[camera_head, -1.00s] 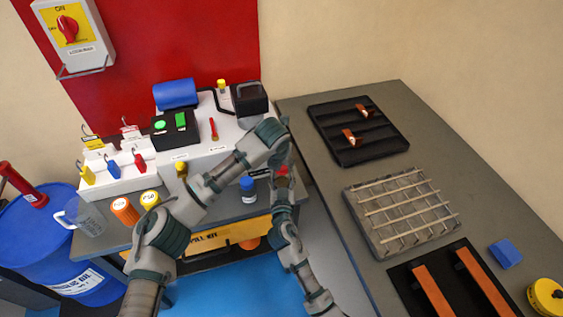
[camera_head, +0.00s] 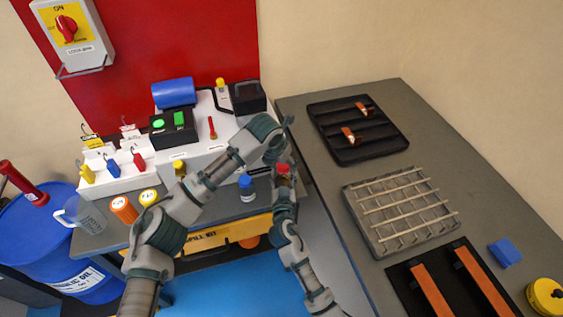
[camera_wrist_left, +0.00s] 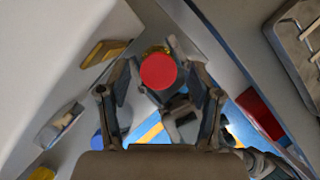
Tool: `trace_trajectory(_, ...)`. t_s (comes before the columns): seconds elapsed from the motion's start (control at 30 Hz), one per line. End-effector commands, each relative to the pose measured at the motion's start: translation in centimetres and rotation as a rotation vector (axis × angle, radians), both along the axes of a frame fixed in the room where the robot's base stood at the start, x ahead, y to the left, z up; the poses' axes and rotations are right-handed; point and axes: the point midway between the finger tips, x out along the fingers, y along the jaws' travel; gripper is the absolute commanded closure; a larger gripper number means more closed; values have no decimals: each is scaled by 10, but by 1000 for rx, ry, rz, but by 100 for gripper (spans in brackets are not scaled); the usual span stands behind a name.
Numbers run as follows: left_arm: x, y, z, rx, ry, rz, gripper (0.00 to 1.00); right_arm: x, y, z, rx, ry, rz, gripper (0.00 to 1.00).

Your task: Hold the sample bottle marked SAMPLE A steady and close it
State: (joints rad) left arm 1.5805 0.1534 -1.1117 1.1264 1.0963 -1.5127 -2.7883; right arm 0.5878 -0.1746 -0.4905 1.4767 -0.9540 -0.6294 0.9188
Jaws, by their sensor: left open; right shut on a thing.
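A bottle topped by a red cap (camera_head: 283,168) is upright between my two arms, left of the grey bench; I cannot read its label. My right gripper (camera_head: 284,188) is shut on the bottle below the cap. My left gripper (camera_head: 281,149) is above it, pointing down and open. In the left wrist view the round red cap (camera_wrist_left: 158,71) shows from above, between the spread fingers, with a yellowish rim behind it. The bottle body is mostly hidden, and I cannot tell how tightly the cap sits.
A blue-capped bottle (camera_head: 247,188) stands close to the left, near the table edge. Orange-capped (camera_head: 124,209) and yellow-capped (camera_head: 149,198) containers stand farther left. The grey bench (camera_head: 318,185) at right carries a black tray (camera_head: 350,151) and a wire rack (camera_head: 400,211).

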Motion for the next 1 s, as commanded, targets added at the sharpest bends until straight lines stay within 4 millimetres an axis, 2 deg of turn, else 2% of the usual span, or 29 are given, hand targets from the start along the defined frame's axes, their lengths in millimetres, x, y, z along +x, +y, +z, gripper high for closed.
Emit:
trace_trajectory(0.3, 0, 1, 39, -2, -1, 1, 35, 0, 0, -1, -2, 3, -1, 100)
trace_trajectory(0.53, 0, 2, 41, -1, 1, 1, 35, 0, 1, -1, -2, 2, -1, 100)
trace_trajectory(0.57, 0, 2, 41, -2, 0, 1, 33, 0, 1, -1, -2, 2, -1, 100)
trace_trajectory(0.67, 0, 2, 40, -2, 0, 1, 8, 0, 1, -1, -2, 2, -1, 100)
trace_trajectory(1.0, 0, 2, 41, -2, 0, 1, 6, 0, 1, -1, -2, 2, -1, 100)
